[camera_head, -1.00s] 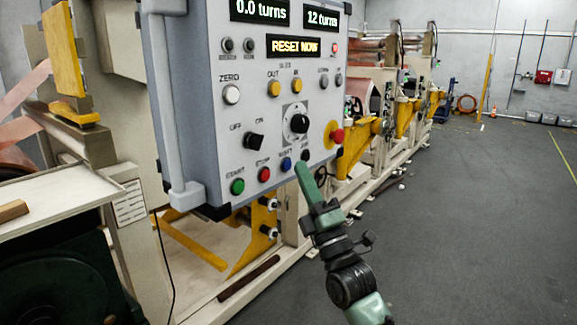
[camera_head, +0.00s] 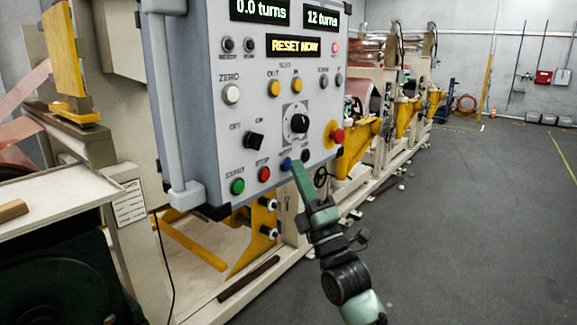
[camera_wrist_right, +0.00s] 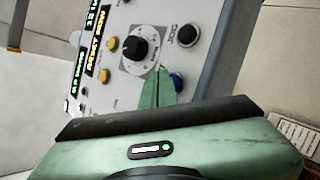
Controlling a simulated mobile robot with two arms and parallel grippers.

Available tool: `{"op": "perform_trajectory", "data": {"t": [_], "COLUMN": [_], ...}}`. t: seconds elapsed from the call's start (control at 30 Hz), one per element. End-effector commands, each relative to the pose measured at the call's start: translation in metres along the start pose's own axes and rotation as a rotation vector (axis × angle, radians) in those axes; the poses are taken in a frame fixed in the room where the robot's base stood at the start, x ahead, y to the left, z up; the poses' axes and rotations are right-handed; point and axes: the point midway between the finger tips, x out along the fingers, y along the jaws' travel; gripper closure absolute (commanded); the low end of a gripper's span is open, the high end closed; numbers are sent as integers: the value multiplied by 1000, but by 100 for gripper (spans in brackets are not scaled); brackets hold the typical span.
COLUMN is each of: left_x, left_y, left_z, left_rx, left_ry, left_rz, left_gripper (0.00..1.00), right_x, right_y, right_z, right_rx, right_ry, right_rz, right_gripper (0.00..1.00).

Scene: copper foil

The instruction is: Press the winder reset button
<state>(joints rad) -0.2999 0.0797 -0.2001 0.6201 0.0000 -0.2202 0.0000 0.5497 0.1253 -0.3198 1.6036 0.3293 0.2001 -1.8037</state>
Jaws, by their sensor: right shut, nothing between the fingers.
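The grey control panel (camera_head: 205,115) carries a display reading "RESET NOW" (camera_head: 295,46). A blue button (camera_head: 286,164) sits in its bottom row, under a small label too blurred to read surely. My right gripper (camera_head: 298,165) is shut and empty, with its green fingertips just right of the blue button. In the right wrist view the shut fingertips (camera_wrist_right: 160,76) are beside the blue button (camera_wrist_right: 178,82), which shows partly past the fingers. Whether they touch the panel I cannot tell. My left gripper is in neither view.
A red button (camera_head: 264,174) and a green button (camera_head: 237,186) lie left of the blue one. A black button (camera_head: 305,155) and a red emergency stop (camera_head: 337,135) lie to its right. The floor (camera_head: 460,230) at right is clear.

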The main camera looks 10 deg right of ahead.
Motion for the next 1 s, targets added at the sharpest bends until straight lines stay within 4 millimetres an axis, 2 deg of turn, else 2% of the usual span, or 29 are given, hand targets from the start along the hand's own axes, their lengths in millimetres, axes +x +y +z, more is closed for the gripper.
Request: {"op": "perform_trajectory", "data": {"t": [1.0], "left_x": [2], "left_y": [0], "left_z": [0], "left_rx": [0], "left_ry": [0], "left_rz": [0], "left_gripper": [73], "right_x": [5], "right_y": [-3], "right_z": [-4], "right_rx": [0], "right_ry": [0], "right_rz": [0], "right_gripper": [100]}}
